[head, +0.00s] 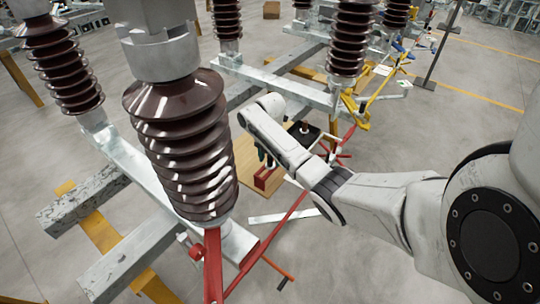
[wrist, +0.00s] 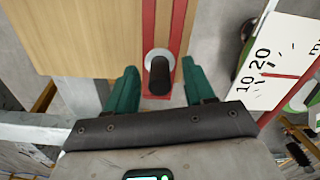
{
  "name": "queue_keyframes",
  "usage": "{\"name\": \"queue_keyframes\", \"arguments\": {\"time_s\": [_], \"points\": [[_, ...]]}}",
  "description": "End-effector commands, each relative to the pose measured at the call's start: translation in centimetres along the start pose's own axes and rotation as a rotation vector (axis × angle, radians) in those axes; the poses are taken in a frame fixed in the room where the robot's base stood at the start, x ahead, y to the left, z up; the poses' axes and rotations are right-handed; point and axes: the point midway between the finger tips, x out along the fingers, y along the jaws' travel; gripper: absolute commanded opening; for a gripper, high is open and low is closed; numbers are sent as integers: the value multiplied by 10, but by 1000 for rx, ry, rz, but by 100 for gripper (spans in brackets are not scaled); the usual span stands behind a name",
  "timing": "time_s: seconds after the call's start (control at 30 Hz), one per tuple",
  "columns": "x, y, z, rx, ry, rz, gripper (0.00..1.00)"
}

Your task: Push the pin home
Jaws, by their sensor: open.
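The pin (wrist: 160,76) shows in the wrist view as a dark rounded peg standing at a pale grey ring (wrist: 152,56). The ring sits at the end of a red bracket (wrist: 148,22) with two long rails. My gripper (wrist: 159,70) has two green fingers, spread apart on either side of the pin, with visible gaps. In the head view my gripper (head: 263,156) is small and partly hidden by my arm, just above the red bracket (head: 265,179). The pin cannot be made out there. How deep it sits cannot be told.
A wooden board (wrist: 80,35) lies under the bracket. A white marked panel (wrist: 275,55) is at the right in the wrist view. Brown ribbed insulators (head: 185,140) on grey steel beams (head: 130,165) stand left of my arm. A dark tray (head: 304,133) is beside the gripper.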

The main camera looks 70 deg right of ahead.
Motion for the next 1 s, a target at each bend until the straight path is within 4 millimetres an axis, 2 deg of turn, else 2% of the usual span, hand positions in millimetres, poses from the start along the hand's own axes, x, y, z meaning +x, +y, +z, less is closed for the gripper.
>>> {"name": "queue_keyframes", "arguments": {"time_s": [0.07,0.6,1.0], "points": [[0,0,0,0,0,0,51],[0,0,0,0,0,0,0],[-10,0,0,0,0,0,0]]}}
